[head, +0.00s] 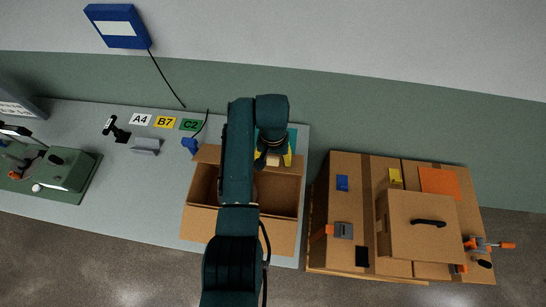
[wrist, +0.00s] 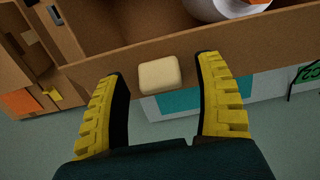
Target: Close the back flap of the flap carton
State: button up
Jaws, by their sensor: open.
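The flap carton (head: 272,192) stands open on the grey table, partly hidden behind my arm. Its front flap (head: 200,224) is folded outward toward the front. Its back flap (head: 209,154) shows as a brown strip along the far side. In the wrist view the back flap (wrist: 185,52) crosses the picture, with the carton's inside beyond it. A cream block-like tab (wrist: 160,75) shows against the flap, between my fingers. My gripper (wrist: 162,95) is open and empty, fingers on either side of the tab. I cannot tell whether they touch the flap. In the head view my gripper (head: 276,158) is over the carton's back edge.
A white round thing (wrist: 212,8) lies inside the carton. Labels A4, B7 and C2 (head: 190,125) lie at the back left. A green machine (head: 68,168) stands far left. Brown cartons (head: 345,205) with a box on top stand right. The table's left middle is clear.

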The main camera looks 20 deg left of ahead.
aim_at(272, 171)
jog(key=shift+f, duration=0.1)
grip_shut()
dwell(0.3)
jog(key=shift+s+p, duration=0.15)
jog(key=shift+p, duration=0.2)
jog(key=shift+s+f+t+p, duration=0.15)
jog(key=shift+s+t+p, duration=0.2)
jog(key=shift+p, duration=0.4)
jog(key=shift+s+d+f+t+p, duration=0.1)
jog(key=shift+s+f+t+p, duration=0.2)
jog(key=shift+t+p, duration=0.45)
jog(key=shift+s+f+t+y+p, duration=0.15)
jog(key=shift+f+t+y+p, duration=0.1)
jog(key=shift+f+t, duration=0.3)
jog(key=shift+s+f+t+y+p, duration=0.15)
jog(key=shift+f+t+p, duration=0.1)
jog(key=shift+f+t, duration=0.25)
jog(key=c, duration=1.3)
grip_release()
jog(key=shift+d+f, duration=0.1)
jog(key=shift+f, duration=0.3)
jog(key=shift+s+f, duration=0.1)
jog(key=shift+s, duration=0.05)
grip_shut()
